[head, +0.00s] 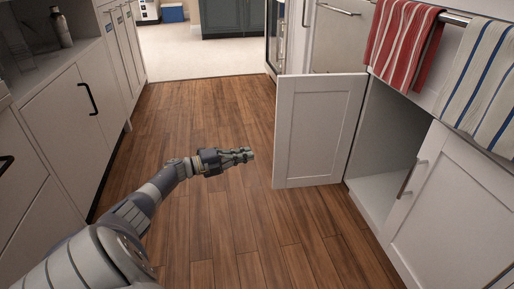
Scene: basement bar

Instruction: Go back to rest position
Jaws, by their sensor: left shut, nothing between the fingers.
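My left gripper (244,155) is at the end of my left arm, which comes in from the lower left and reaches over the wooden floor. Its fingers are shut and nothing is between them. It is apart from the open white cabinet door (316,130), which stands to its right. My right gripper is not in the head view.
The open cabinet (385,145) at right looks empty where visible. Red (400,38) and blue-striped (482,80) towels hang above it. White cabinets (70,115) line the left. Wooden floor (200,110) between them is clear, leading to a pale floor (205,60).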

